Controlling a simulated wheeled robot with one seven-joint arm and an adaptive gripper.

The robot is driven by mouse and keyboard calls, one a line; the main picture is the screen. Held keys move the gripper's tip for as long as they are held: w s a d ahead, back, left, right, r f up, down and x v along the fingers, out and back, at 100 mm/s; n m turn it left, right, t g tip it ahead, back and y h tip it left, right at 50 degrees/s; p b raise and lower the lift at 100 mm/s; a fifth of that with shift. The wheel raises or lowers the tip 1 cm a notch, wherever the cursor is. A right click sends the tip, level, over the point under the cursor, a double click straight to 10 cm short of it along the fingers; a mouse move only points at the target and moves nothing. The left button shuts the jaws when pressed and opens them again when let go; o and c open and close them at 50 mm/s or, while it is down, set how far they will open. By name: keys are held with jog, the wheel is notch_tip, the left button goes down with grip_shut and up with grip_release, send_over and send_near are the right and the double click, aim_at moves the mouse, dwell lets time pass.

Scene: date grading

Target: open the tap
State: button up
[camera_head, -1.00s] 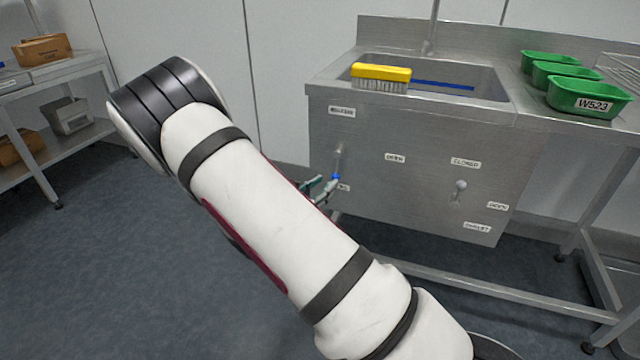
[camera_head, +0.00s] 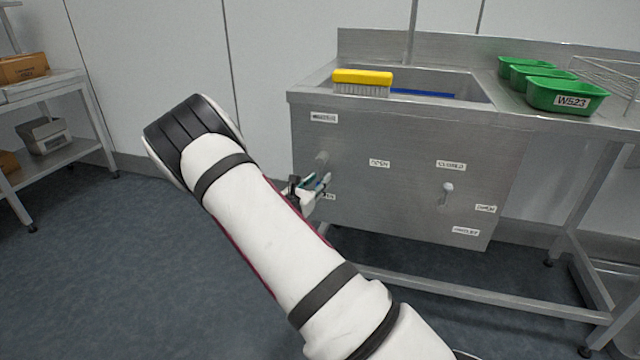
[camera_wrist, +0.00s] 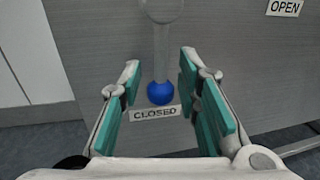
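The tap is a lever on the sink's front panel. In the wrist view its pale handle (camera_wrist: 161,50) hangs straight down from a round hub and ends in a blue knob (camera_wrist: 160,93). The knob is just above the CLOSED label (camera_wrist: 154,113); the OPEN label (camera_wrist: 284,7) is up to the right. My gripper (camera_wrist: 160,64) is open, its green-padded fingers to the left and right of the handle in the picture, with gaps on both sides. In the head view my gripper (camera_head: 314,190) covers the lower handle; only the tap's upper part (camera_head: 321,159) shows.
A second lever (camera_head: 447,193) is on the same panel (camera_head: 390,205), to the right. A yellow brush (camera_head: 362,82) lies at the sink's front rim. Several green trays (camera_head: 566,97) stand on the counter at right. A shelf (camera_head: 68,152) stands at left.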

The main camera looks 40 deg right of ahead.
jog(key=shift+x, duration=0.9)
grip_shut()
jog(key=shift+n+p, duration=0.35)
jog(key=shift+n, duration=0.05)
